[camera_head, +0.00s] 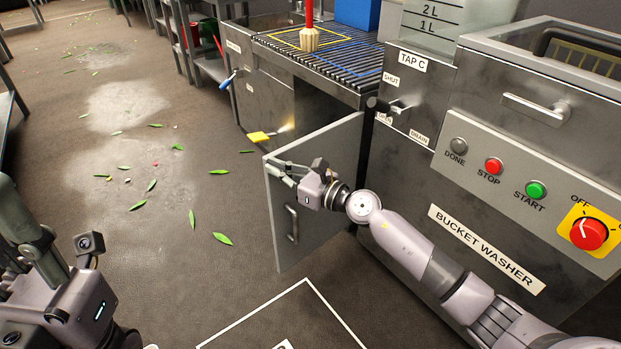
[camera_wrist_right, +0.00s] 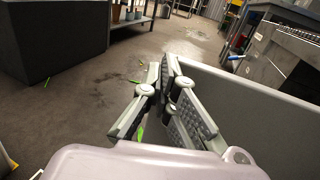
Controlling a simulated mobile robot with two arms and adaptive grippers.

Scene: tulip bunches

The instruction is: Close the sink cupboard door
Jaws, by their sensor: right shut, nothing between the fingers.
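The sink cupboard door (camera_head: 340,150) is a grey panel that stands open, jutting out from the counter front. Its handle (camera_head: 291,222) shows on the face towards me. My right gripper (camera_head: 272,168) is shut and empty at the upper free corner of the door, on the handle side. In the right wrist view its fingers (camera_wrist_right: 165,72) are together, close beside the door panel (camera_wrist_right: 250,100); contact cannot be told. My left gripper (camera_head: 65,300) is partly in view at the lower left, away from the door; its fingertips are not clear.
The bucket washer (camera_head: 470,235) with its buttons stands right of the door. A ribbed drain top (camera_head: 335,55) lies above the cupboard opening. A yellow-handled thing (camera_head: 260,136) pokes out near the door's top edge. Leaves lie on the mostly open floor (camera_head: 150,230) at left.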

